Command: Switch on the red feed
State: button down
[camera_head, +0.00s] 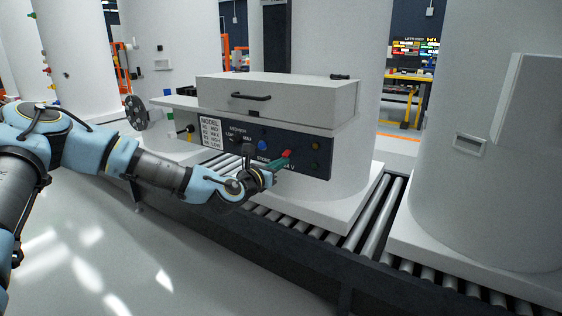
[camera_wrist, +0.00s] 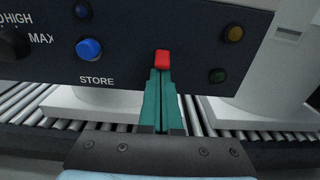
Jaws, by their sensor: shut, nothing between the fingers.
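A dark control panel (camera_head: 318,163) sits on the front of a white cabinet. On it, a small red switch (camera_wrist: 162,60) stands out from the panel; it also shows in the head view (camera_head: 287,154). My gripper (camera_wrist: 161,74) is shut and empty, with its green fingers side by side. Its fingertips are at the lower edge of the red switch and seem to touch it or nearly so. The fingertips hide the area right below the switch. I cannot tell whether the switch is on.
Left of the switch are a blue STORE button (camera_wrist: 89,49) and a black dial (camera_wrist: 14,43). Right of it are an amber button (camera_wrist: 233,33) and a dark green one (camera_wrist: 217,76). A roller conveyor (camera_head: 372,215) runs below. A lidded box (camera_head: 300,98) with a handle is above.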

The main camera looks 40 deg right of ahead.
aim_at(284, 155)
jog(key=shift+a+r+y+p, duration=0.15)
jog(key=shift+r+y+p, duration=0.5)
jog(key=shift+p, duration=1)
jog(key=shift+g+y+p, duration=0.25)
jog(key=shift+g+p, duration=0.05)
jog(key=r+y+p, duration=0.1)
jog(key=p, duration=0.3)
jog(key=shift+a+r+y+p, duration=0.1)
jog(key=shift+r+y+p, duration=0.1)
jog(key=shift+y+p, duration=0.2)
jog(key=shift+r+g+y+p, duration=0.2)
jog(key=shift+g+y+p, duration=0.2)
jog(key=shift+y+p, duration=0.4)
jog(key=shift+f, duration=0.4)
jog(key=shift+r, duration=0.1)
